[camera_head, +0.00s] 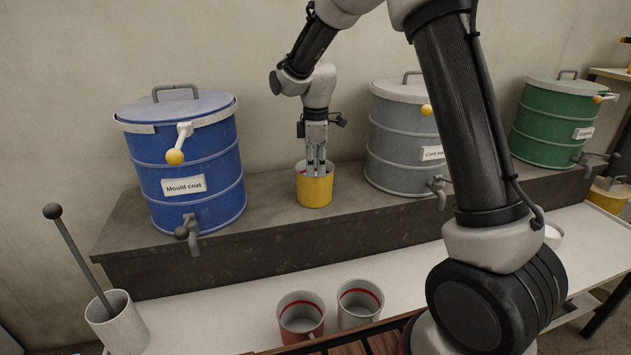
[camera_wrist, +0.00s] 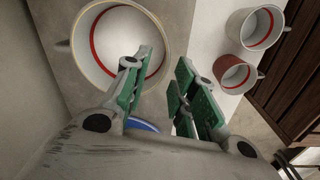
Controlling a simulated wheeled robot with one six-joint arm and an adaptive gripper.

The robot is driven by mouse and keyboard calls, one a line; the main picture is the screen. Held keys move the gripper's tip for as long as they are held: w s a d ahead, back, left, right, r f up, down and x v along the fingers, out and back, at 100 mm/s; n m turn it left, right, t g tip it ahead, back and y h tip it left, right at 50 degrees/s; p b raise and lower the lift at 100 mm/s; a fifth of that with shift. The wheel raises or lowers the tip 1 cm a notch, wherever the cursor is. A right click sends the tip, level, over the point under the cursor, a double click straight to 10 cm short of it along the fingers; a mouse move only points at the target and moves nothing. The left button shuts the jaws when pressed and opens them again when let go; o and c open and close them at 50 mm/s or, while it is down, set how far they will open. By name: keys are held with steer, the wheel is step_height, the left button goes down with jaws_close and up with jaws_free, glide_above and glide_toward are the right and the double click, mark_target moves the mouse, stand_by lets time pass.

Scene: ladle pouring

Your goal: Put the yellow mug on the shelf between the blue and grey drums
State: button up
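The yellow mug (camera_head: 314,192) stands upright on the dark stone shelf (camera_head: 265,215), in the gap between the blue drum (camera_head: 190,160) and the grey drum (camera_head: 398,140). In the wrist view the mug (camera_wrist: 118,30) shows its pale inside with a red band and a handle at its left. My gripper (camera_head: 316,168) points down at the mug. Its fingers (camera_wrist: 165,58) are apart, one over the mug's mouth and the other outside its near wall, with the rim between them. Whether a finger touches the wall is unclear.
A green drum (camera_head: 555,123) stands at the right end. Below, the white bench (camera_head: 225,310) holds a reddish mug (camera_head: 301,320), a pale mug (camera_head: 359,304) and a pale pot (camera_head: 118,325) with a ball-topped rod. Taps (camera_head: 188,233) jut from the drums.

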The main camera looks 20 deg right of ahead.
steer(key=s+d+r+m+t, duration=0.1)
steer(key=s+d+r+m, duration=0.1)
steer(key=s+d+r, duration=0.3)
steer(key=s+d+r+m, duration=0.1)
steer(key=s+r+m, duration=0.15)
steer(key=r, duration=0.45)
steer(key=s+d+r+m+t, duration=0.1)
steer(key=s+d+m, duration=0.2)
steer(key=s, duration=0.5)
steer(key=s+d+r+m, duration=0.1)
steer(key=s+m, duration=0.3)
steer(key=s, duration=0.5)
steer(key=s+d+r+m+t, duration=0.1)
steer(key=s+d+m, duration=0.3)
steer(key=s, duration=0.4)
steer(key=shift+s+d+t, duration=0.25)
steer(key=shift+d+t, duration=0.05)
steer(key=shift+d, duration=0.05)
steer(key=shift+o, duration=0.2)
